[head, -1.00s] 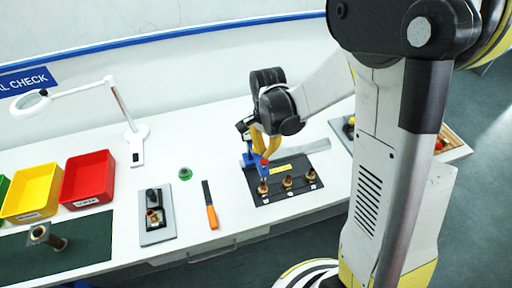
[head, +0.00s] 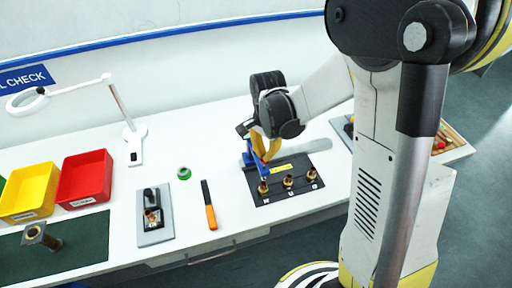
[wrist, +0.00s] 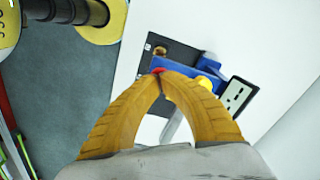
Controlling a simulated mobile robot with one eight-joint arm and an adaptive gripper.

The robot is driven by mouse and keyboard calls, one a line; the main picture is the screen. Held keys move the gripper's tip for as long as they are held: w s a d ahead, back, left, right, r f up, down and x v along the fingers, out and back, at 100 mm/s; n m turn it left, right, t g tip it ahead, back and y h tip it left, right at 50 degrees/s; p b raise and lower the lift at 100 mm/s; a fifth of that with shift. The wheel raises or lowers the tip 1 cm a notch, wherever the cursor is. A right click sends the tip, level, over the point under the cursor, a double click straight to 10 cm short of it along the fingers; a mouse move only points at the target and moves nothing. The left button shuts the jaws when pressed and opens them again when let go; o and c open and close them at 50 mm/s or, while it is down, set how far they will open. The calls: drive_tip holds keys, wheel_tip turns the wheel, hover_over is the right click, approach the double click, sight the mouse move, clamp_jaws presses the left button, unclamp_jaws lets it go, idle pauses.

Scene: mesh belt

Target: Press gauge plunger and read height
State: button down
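The blue height gauge (head: 250,160) stands at the left back of a black mat (head: 305,163) on the white bench. In the wrist view the blue gauge (wrist: 207,64) shows with a dark-framed white display panel (wrist: 238,95); its reading is too small to tell. My gripper (head: 265,160) is over the gauge, pointing down. In the wrist view its yellow fingers (wrist: 160,70) meet at their tips and look shut. A bit of red cap (wrist: 157,71) shows right at the fingertips, and the rest is hidden. Several brass-coloured parts, one of them (head: 288,181), stand along the mat's front, one below the gauge.
A grey tray (head: 143,225), an orange-handled tool (head: 209,207) and a green ring (head: 184,173) lie left of the mat. Red (head: 84,178) and yellow (head: 28,193) bins and a magnifier lamp (head: 136,135) stand farther left. A wooden tray (head: 452,140) is at the right.

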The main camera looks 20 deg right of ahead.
sight(264, 163)
drive_tip(key=shift+f+b, duration=2)
drive_tip(key=shift+f, duration=0.2)
wheel_tip(264, 163, up, 8)
drive_tip(key=p, duration=0.5)
drive_tip(key=shift+r, duration=0.1)
drive_tip(key=shift+s+f+n+b, duration=0.3)
drive_tip(key=shift+n+b, duration=0.1)
drive_tip(key=shift+b, duration=0.6)
drive_tip(key=s+f+n+t+b, duration=0.7)
drive_tip(key=s+n+b, duration=0.4)
drive_tip(key=b, duration=1)
drive_tip(key=shift+s+f, duration=0.35)
drive_tip(key=shift+s, duration=0.2)
